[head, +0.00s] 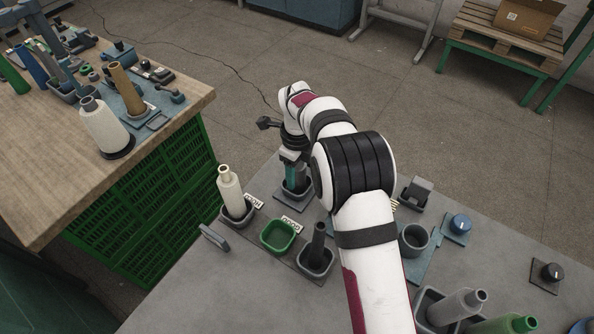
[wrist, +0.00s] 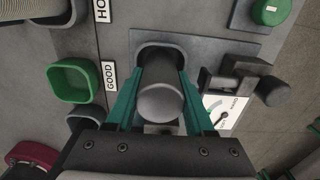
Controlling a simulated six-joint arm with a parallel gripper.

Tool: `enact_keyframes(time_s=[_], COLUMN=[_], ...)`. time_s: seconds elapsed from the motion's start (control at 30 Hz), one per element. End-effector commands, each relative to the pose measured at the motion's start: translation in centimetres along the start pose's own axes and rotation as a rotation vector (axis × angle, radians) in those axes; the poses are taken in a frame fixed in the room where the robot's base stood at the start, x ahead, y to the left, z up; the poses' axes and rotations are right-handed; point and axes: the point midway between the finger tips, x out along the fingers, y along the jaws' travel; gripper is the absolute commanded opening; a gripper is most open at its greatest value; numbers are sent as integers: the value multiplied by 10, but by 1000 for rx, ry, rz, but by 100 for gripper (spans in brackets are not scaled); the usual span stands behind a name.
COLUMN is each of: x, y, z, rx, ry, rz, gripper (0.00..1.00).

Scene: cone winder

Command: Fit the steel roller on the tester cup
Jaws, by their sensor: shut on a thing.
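The steel roller (wrist: 160,101), a grey cylinder with a rounded end, is between the green fingers of my gripper (wrist: 155,95) in the wrist view. My gripper is shut on it. The roller's far end reaches into the opening of a dark grey square cup (wrist: 143,52), which I take for the tester cup because a hard/soft dial (wrist: 224,113) lies beside it. I cannot tell whether the roller is fully seated. In the head view my gripper (head: 292,174) points down at the cup (head: 304,189), and my arm hides part of it.
A green tray (head: 278,236) labelled GOOD, a holder with a cream cone (head: 229,189) and a holder with a dark tube (head: 318,240) stand near the cup. A round grey cup (head: 413,239) stands right of my arm. A wooden table (head: 45,200) is at left.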

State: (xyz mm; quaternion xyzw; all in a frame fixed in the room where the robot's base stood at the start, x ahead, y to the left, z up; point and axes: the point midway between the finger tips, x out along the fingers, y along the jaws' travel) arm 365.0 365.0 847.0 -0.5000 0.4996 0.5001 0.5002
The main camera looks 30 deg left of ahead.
Motion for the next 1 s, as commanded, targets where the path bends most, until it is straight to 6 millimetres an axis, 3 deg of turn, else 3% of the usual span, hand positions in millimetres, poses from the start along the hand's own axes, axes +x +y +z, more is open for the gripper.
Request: enact_keyframes(time_s=[0.1, 0.13, 0.3, 0.5, 0.6, 1.0], x=[0, 0, 0, 0, 0, 0], y=[0, 0, 0, 0, 0, 0], z=[0, 0, 0, 0, 0, 0], rx=[0, 0, 0, 0, 0, 0], ry=[-1, -1, -1, 0, 0, 0], rz=[-1, -1, -1, 0, 0, 0], gripper=[0, 57, 88, 88, 100, 100])
